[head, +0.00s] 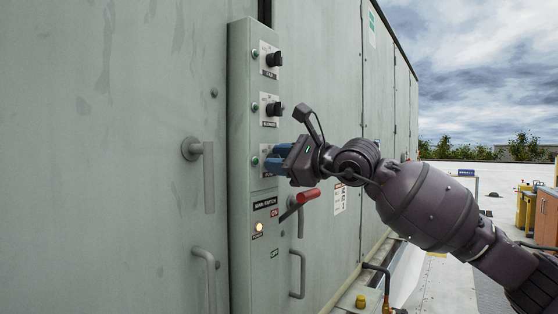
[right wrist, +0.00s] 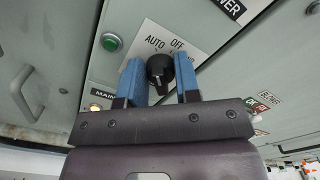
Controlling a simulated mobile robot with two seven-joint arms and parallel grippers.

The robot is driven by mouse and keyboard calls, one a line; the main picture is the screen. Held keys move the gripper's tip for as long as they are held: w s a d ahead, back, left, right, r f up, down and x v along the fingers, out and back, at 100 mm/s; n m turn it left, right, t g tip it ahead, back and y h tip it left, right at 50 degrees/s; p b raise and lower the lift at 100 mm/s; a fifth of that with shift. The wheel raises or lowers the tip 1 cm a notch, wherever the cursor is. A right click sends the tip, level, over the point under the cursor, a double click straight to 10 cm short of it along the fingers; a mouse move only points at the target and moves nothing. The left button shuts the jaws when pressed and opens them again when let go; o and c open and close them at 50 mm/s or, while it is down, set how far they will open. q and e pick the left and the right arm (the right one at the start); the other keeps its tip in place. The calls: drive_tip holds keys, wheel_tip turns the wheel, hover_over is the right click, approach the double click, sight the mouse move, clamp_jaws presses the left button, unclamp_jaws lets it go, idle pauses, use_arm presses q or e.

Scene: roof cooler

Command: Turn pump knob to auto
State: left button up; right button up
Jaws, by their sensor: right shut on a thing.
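The pump knob (right wrist: 160,70) is a black rotary knob on a white plate reading AUTO and OFF in the right wrist view, with another mark hidden by a finger. It sits between the two blue fingers of my right gripper (right wrist: 160,82), which is shut on it. Which mark the knob points to is hard to tell. In the head view my right gripper (head: 273,161) is at the third knob position down the panel, and its fingers hide that knob. My left gripper is not in view.
The grey-green control panel (head: 240,120) carries a fan knob (head: 274,59) and a blower knob (head: 275,109) above. Below my gripper, a red main switch lever (head: 307,197) juts out close by. Door handles (head: 205,175) flank the panel. Open roof lies to the right.

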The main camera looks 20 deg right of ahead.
drive_tip(key=o, duration=0.9)
drive_tip(key=v, duration=1)
drive_tip(key=shift+s+d, duration=0.25)
drive_tip(key=shift+s, duration=0.1)
